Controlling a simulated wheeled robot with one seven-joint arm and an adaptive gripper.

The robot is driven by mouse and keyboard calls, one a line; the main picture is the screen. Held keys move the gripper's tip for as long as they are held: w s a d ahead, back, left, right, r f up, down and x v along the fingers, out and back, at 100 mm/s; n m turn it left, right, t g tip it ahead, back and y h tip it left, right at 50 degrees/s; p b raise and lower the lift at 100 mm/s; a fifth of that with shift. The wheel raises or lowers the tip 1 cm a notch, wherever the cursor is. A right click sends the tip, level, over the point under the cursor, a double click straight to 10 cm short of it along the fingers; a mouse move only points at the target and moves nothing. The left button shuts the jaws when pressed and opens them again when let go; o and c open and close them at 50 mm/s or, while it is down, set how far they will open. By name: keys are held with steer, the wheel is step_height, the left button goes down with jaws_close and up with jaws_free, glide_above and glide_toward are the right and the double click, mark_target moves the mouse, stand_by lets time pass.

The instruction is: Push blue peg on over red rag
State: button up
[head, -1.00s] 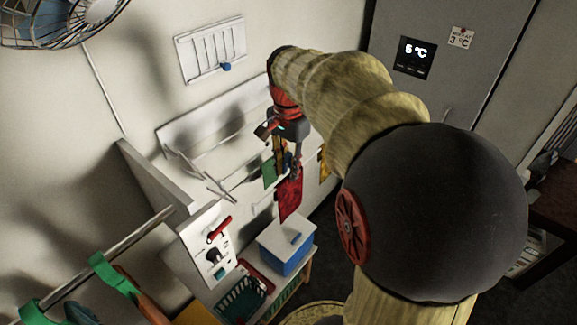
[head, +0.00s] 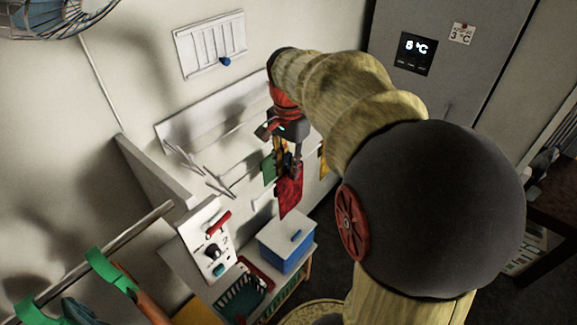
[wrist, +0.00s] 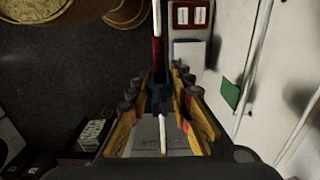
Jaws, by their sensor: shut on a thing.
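The red rag (head: 289,192) hangs from a thin white rail below my gripper in the head view. In the wrist view its top edge (wrist: 158,52) is a narrow red strip along the rail. My gripper (wrist: 160,98) has yellow fingers and is shut on the blue peg (wrist: 157,92), which sits at the rail, at the near end of the red strip. How far the peg reaches over the cloth is hidden. In the head view my gripper (head: 288,165) is at the rag's top and the peg is too small to tell apart.
A green cloth (head: 268,170) hangs left of the rag and a yellow cloth (head: 323,162) right of it. Below stand a blue box with a white lid (head: 288,245) and a green basket (head: 240,297). A white switch panel (head: 212,240) is at lower left.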

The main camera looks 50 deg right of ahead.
mark_target(289, 154)
steer(key=shift+f+b, duration=0.6)
steer(key=shift+f, duration=0.3)
stand_by(0.4)
steer(key=o, duration=0.9)
steer(key=shift+r, duration=0.1)
steer(key=shift+r+p, duration=2.35)
steer(key=shift+r, duration=1.1)
